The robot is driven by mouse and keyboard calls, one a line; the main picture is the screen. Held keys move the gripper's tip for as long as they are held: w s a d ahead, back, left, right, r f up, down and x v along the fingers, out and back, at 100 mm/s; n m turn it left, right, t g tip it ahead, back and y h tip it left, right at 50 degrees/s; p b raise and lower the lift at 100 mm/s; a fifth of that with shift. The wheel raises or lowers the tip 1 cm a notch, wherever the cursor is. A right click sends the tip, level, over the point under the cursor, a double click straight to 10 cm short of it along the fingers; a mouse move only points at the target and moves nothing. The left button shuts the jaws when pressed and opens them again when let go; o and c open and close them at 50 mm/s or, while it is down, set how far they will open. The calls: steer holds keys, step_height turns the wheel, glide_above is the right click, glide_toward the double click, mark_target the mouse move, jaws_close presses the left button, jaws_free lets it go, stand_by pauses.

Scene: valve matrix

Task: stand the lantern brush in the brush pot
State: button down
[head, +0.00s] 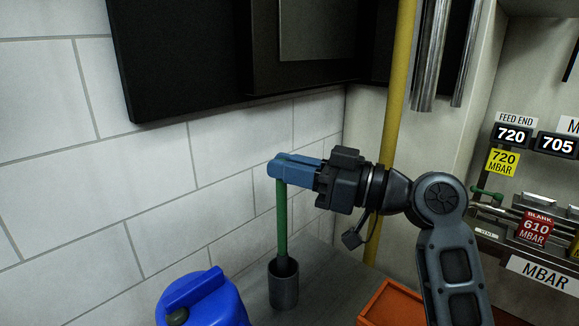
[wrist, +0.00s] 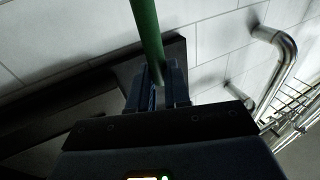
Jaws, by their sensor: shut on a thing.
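The lantern brush shows as a green handle (head: 282,222), upright, with its lower end inside or just behind the rim of the grey brush pot (head: 284,290). My gripper (head: 278,168) has blue fingers and is shut on the top of the handle, above the pot. In the wrist view the green handle (wrist: 146,30) runs between the fingers (wrist: 155,85). The brush's bristle end is not visible. I cannot tell whether it touches the pot's floor.
A blue jug (head: 215,300) stands left of the pot. An orange tray (head: 392,303) lies to the right. A yellow pipe (head: 398,90) rises behind my arm. A white tiled wall (head: 150,180) is close behind the pot. Labelled panels (head: 535,230) stand at right.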

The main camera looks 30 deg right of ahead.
steer(key=shift+f+b, duration=1.8)
steer(key=shift+f, duration=0.2)
steer(key=c, duration=1)
jaws_free()
steer(key=shift+d, duration=0.1)
steer(key=b, duration=0.2)
glide_toward(286, 190)
steer(key=shift+x, duration=0.8)
steer(key=shift+w, duration=0.1)
